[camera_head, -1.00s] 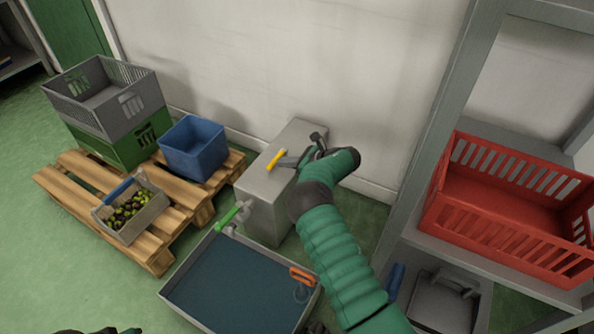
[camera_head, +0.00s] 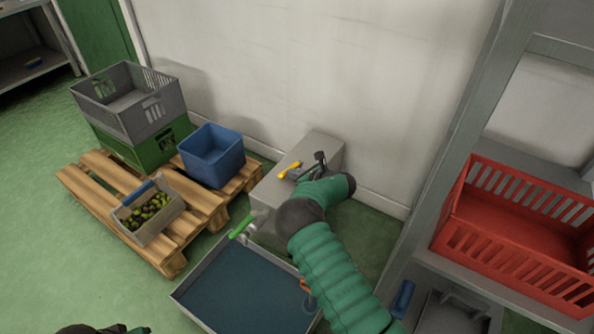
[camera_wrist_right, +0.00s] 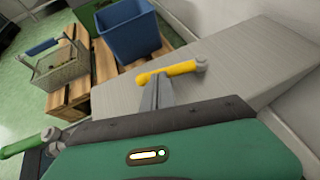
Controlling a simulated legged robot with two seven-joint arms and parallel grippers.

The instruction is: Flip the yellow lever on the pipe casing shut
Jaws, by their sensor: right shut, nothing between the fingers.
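The yellow lever (camera_head: 290,170) sits on top of the grey pipe casing (camera_head: 322,148). In the right wrist view the lever (camera_wrist_right: 168,72) lies across the casing's top, its grey pivot at its right end. My right gripper (camera_wrist_right: 156,84) is shut and empty, its fingertips just below the lever's middle; I cannot tell if they touch it. In the head view my right arm hides much of the casing and most of the gripper (camera_head: 297,177). Only a dark piece at the bottom left edge of the head view may be my left arm; its jaws do not show.
A green-handled tap (camera_head: 243,227) sticks out from the casing's front above a blue-bottomed tray (camera_head: 238,285). Left stands a pallet (camera_head: 165,258) with a blue bin (camera_head: 212,160), stacked crates (camera_head: 130,98) and an olive crate (camera_head: 148,212). A red crate (camera_head: 515,240) is on the right shelf.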

